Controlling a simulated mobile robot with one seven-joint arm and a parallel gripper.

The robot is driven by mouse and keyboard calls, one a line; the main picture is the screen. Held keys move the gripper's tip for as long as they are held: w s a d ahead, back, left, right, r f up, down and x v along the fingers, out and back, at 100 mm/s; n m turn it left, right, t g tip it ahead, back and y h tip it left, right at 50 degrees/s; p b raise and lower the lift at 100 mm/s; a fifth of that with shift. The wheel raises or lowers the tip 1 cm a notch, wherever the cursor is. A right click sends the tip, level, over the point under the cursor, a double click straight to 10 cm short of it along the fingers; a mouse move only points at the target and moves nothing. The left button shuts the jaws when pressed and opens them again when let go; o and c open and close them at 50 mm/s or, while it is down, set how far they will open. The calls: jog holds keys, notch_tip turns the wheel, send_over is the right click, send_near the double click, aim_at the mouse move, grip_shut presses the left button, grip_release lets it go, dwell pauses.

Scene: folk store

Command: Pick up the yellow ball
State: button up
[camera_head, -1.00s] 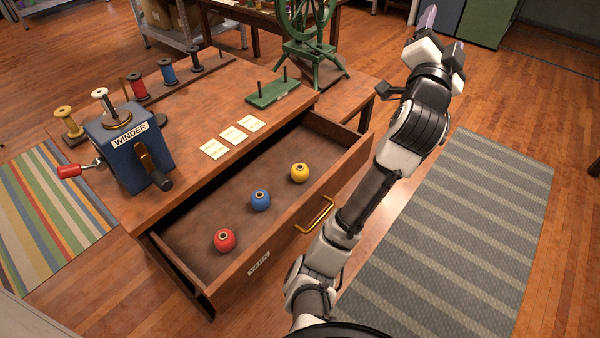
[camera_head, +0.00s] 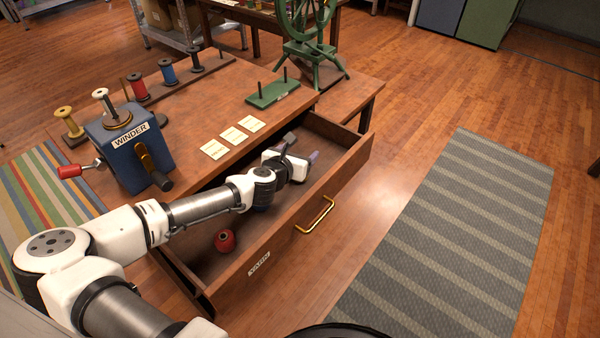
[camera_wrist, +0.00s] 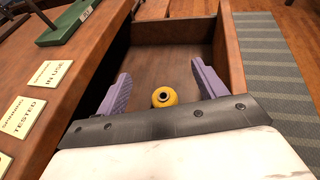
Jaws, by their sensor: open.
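The yellow ball (camera_wrist: 164,97) has a dark hole in its top and sits on the floor of the open drawer (camera_head: 258,237). In the wrist view it lies between my gripper's two purple fingers, a little nearer the left-right middle than either finger, with gaps on both sides. My gripper (camera_wrist: 161,90) is open and empty. In the head view my gripper (camera_head: 299,160) is over the drawer's far part, and my arm hides the yellow ball there. The red ball (camera_head: 225,241) is in the drawer's near part.
The drawer's front wall with a brass handle (camera_head: 314,214) and the tabletop edge flank my gripper. Three paper cards (camera_head: 233,136), a green stand (camera_head: 272,93) and the blue winder (camera_head: 127,148) stand on the tabletop. Striped rug (camera_head: 455,230) lies right.

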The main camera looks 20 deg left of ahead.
jog(key=f, duration=0.5)
jog(key=a+f, duration=0.1)
jog(key=f, duration=0.2)
jog(key=shift+s+f, duration=0.3)
jog(key=shift+s, duration=0.1)
jog(key=shift+p+x, duration=0.7)
jog(key=shift+x, duration=3.15)
jog(key=shift+s+f, duration=0.1)
jog(key=shift+f, duration=0.1)
jog(key=c, duration=1)
jog(key=shift+c, duration=0.2)
jog(key=shift+r, duration=0.1)
